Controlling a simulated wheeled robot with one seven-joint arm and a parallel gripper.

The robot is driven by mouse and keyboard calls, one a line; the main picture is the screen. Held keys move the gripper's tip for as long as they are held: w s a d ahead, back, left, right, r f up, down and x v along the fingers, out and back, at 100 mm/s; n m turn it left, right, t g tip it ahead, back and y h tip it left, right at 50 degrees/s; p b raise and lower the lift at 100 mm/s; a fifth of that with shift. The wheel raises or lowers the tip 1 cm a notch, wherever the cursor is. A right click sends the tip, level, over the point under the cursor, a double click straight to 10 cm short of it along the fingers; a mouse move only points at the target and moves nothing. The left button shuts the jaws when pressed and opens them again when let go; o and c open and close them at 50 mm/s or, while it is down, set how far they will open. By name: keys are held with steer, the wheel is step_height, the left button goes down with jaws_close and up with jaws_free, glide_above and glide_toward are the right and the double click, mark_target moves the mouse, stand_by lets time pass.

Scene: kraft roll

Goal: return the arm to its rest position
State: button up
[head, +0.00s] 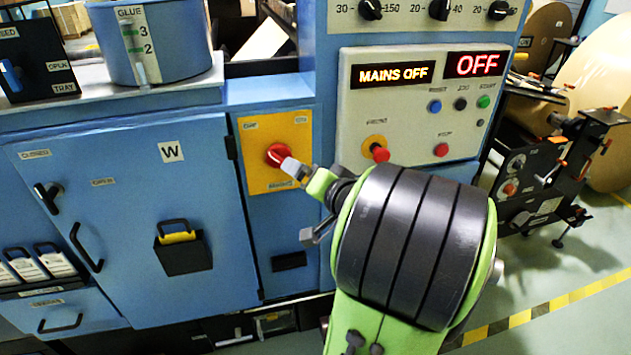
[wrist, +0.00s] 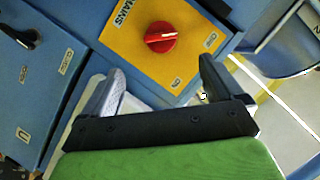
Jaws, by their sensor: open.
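My gripper (head: 298,172) is at the end of my green and dark grey arm, in front of the yellow switch panel (head: 295,130). In the wrist view its two fingers (wrist: 161,66) are spread wide with nothing between them. The red rotary mains switch (head: 278,154) sits on the panel. It also shows in the wrist view (wrist: 161,37), beyond the fingertips and apart from them. In the head view one fingertip overlaps the knob's edge. The display (head: 393,74) reads MAINS OFF, and a second display (head: 477,65) reads OFF.
A blue cabinet door (head: 120,220) with handles and a black pocket lies left of the panel. A blue glue pot (head: 160,45) stands on the ledge above. The control panel with buttons is behind my arm. Large kraft rolls (head: 595,110) and black machinery stand right, near striped floor tape.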

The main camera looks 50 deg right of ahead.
steer(key=shift+v, duration=1.35)
